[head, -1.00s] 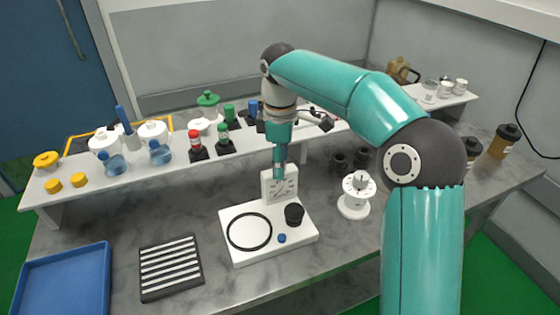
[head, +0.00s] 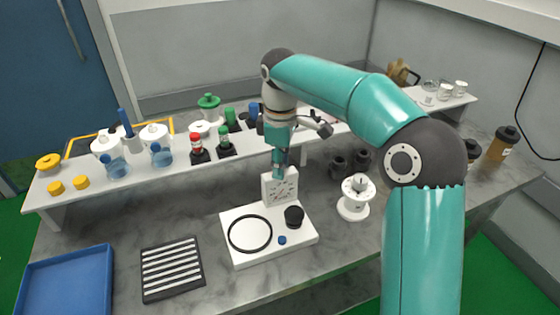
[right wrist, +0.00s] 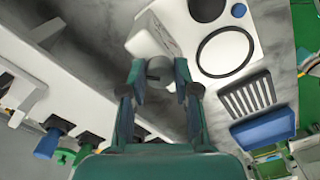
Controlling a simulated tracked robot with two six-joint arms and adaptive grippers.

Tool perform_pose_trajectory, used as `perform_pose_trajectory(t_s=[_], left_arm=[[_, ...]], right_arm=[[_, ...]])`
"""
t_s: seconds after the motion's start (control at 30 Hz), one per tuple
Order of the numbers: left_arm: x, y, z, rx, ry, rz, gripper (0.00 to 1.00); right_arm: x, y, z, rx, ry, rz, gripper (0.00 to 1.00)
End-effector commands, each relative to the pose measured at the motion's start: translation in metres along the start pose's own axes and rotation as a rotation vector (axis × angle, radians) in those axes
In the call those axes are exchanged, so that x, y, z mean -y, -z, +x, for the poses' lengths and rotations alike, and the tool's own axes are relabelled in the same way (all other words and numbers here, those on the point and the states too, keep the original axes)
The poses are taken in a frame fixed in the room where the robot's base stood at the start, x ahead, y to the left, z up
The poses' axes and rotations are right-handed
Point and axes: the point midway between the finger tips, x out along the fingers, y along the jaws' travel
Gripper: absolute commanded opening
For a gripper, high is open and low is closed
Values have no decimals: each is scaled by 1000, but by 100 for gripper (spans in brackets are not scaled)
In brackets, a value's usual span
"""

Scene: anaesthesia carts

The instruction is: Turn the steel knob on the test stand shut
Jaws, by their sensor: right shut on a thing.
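The test stand (head: 262,252) is a white base on the grey marbled bench, with a black ring, a black round cap and a small blue button. Its upright panel (head: 281,188) with a marked face stands at the back edge. My right gripper (head: 280,170) points down at the top of this panel. In the right wrist view, the grey steel knob (right wrist: 158,68) sits between the two fingertips, beside the white panel (right wrist: 147,38). My right gripper is shut on it. The fingers hide the knob in the head view. My left gripper is not in view.
A white round fixture (head: 354,208) stands close to the right of the stand. A striped black rack (head: 172,292) and a blue tray (head: 62,284) lie to the left. A white shelf (head: 85,201) with bottles and flasks runs behind.

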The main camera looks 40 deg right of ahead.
Motion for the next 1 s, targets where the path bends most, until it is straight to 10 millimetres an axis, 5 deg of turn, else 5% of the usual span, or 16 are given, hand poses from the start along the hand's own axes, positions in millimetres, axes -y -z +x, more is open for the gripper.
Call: perform_pose_trajectory(t_s=[1.0], left_arm=[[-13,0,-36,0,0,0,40]], right_arm=[[0,0,-2,-5,-3,728,0]])
